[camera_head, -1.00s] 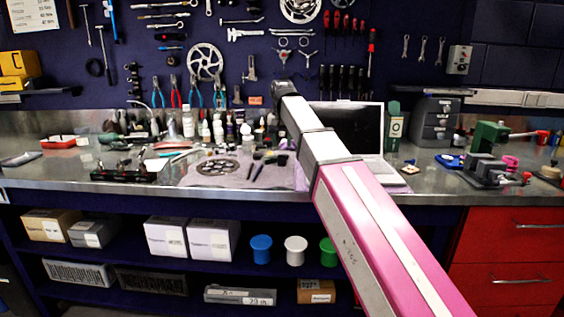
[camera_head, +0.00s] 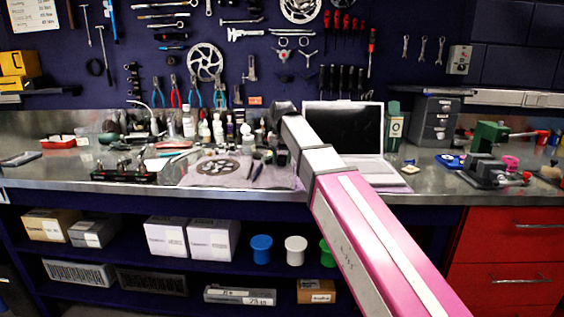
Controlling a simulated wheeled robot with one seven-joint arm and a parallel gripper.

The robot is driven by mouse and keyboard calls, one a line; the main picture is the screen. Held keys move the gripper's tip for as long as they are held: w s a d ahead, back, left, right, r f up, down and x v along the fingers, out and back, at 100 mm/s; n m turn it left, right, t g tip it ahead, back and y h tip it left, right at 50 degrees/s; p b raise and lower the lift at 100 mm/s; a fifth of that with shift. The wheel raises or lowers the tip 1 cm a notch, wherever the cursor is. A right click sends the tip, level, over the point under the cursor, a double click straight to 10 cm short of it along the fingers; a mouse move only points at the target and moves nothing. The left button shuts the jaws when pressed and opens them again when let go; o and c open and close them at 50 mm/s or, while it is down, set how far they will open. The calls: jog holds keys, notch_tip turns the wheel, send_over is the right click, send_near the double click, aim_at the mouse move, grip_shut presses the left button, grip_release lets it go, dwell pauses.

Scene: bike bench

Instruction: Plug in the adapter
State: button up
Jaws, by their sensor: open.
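I cannot make out the adapter for certain among the small items on the bench. A grey wall box (camera_head: 459,59) with a red spot is fixed at the upper right; I cannot tell if it has a socket. An open laptop (camera_head: 345,128) with a dark screen stands right of centre, partly hidden by my arm. My arm (camera_head: 368,235) reaches from the lower right up over the bench, its far dark joint (camera_head: 284,107) left of the laptop. My gripper's fingers do not show; they seem hidden beyond the arm.
A light mat (camera_head: 190,178) with a chainring (camera_head: 218,167) and small dark parts lies left of my arm. Bottles (camera_head: 188,122) stand behind it. The bench's front edge is mostly clear.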

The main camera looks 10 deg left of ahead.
aim_at(280, 156)
jog(key=c, duration=0.5)
jog(key=shift+r, duration=0.1)
jog(key=shift+r, duration=0.55)
jog(key=r, duration=0.3)
jog(key=shift+s+a+r, duration=0.2)
jog(key=shift+a, duration=0.15)
jog(key=s+a+r, duration=0.2)
jog(key=a, duration=0.1)
jog(key=s+a+r, duration=0.2)
jog(key=a, duration=0.1)
jog(key=s+a+r, duration=0.1)
jog(key=a+r, duration=0.1)
jog(key=a, duration=0.1)
jog(key=shift+s+a+r, duration=0.1)
jog(key=shift+s+r, duration=0.1)
jog(key=shift+s, duration=0.2)
